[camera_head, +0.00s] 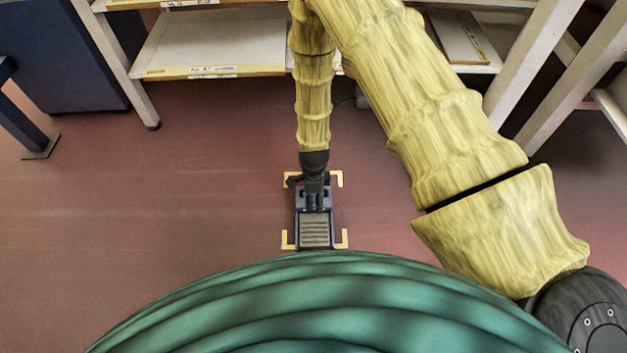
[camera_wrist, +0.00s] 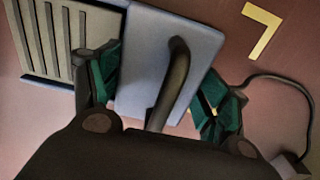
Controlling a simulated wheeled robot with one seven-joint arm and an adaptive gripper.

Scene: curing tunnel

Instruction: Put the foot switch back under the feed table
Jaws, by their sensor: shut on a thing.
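The foot switch (camera_head: 315,231) has a ribbed grey pedal on a blue-grey body and lies between yellow corner marks on the red floor. My gripper (camera_head: 314,186) reaches down at its far end. In the wrist view my gripper (camera_wrist: 160,72) is shut on the dark curved handle of the foot switch (camera_wrist: 145,45), with a teal pad on either side. I cannot tell whether the switch touches the floor or hangs just above it. A dark cable (camera_wrist: 285,80) curves across the floor beside it. I cannot tell for sure which structure is the feed table.
Yellow corner marks (camera_head: 340,240) frame the switch; one also shows in the wrist view (camera_wrist: 262,30). A white-legged shelved structure (camera_head: 215,45) stands behind. A dark blue cabinet (camera_head: 65,60) and a blue leg with a foot plate (camera_head: 40,147) are at the left. Open floor lies left.

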